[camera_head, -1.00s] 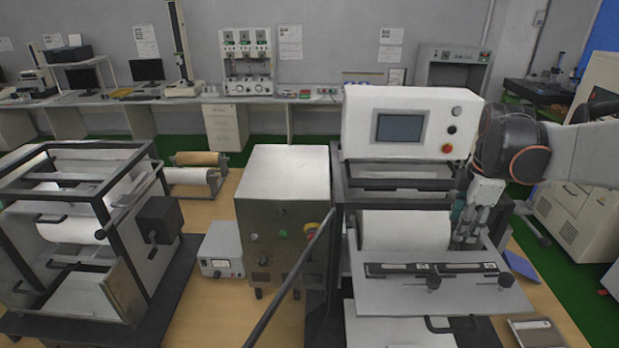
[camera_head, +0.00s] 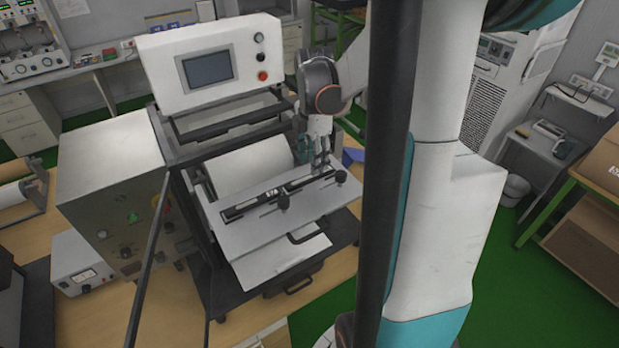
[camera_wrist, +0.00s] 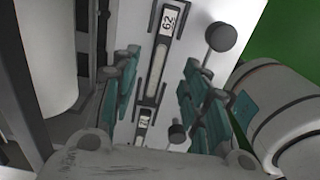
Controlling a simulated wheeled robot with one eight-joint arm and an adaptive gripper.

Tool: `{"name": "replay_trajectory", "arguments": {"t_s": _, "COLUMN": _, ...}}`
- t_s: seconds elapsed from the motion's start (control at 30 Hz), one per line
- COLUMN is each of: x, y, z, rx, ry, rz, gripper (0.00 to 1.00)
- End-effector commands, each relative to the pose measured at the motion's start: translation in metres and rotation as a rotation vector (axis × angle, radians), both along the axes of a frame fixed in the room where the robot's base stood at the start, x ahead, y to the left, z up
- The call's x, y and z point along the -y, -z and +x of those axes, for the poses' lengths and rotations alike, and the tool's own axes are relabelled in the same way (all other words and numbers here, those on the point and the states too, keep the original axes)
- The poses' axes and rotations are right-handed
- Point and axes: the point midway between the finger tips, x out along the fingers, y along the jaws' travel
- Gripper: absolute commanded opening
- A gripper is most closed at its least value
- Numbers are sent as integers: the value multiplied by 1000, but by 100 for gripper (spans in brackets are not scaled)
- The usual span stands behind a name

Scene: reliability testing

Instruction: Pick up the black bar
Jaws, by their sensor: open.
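A long thin black bar (camera_head: 268,197) lies along the pale plate (camera_head: 262,240) of the machine, with white labels on it. My gripper (camera_head: 320,164) points down over the right part of the bar. In the wrist view the bar (camera_wrist: 153,85) runs lengthwise between the open teal-padded fingers of my gripper (camera_wrist: 158,78). The fingers stand on either side of it, with nothing gripped. I cannot tell the exact height of the fingertips above the plate.
Two black knobs (camera_head: 282,201) (camera_wrist: 220,37) stand on the plate beside the bar. A white roll (camera_head: 240,168) lies behind it. The control box with a screen (camera_head: 208,68) rises above. A metal cabinet (camera_head: 112,200) stands at left. Green floor (camera_head: 505,290) is open at right.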

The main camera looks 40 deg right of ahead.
Motion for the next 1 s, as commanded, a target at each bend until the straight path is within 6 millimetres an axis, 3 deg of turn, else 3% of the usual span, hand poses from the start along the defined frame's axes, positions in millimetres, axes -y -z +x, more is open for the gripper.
{"name": "replay_trajectory", "arguments": {"t_s": 0.4, "x": -8, "y": 46, "z": 3, "rx": 0, "ry": 1, "rz": 0, "gripper": 42}}
{"name": "replay_trajectory", "arguments": {"t_s": 0.7, "x": -8, "y": 50, "z": 3, "rx": 0, "ry": 0, "rz": 0, "gripper": 42}}
{"name": "replay_trajectory", "arguments": {"t_s": 0.9, "x": -8, "y": 50, "z": 3, "rx": 0, "ry": 0, "rz": 0, "gripper": 0}}
{"name": "replay_trajectory", "arguments": {"t_s": 1.0, "x": -8, "y": 50, "z": 3, "rx": 0, "ry": 0, "rz": 0, "gripper": 0}}
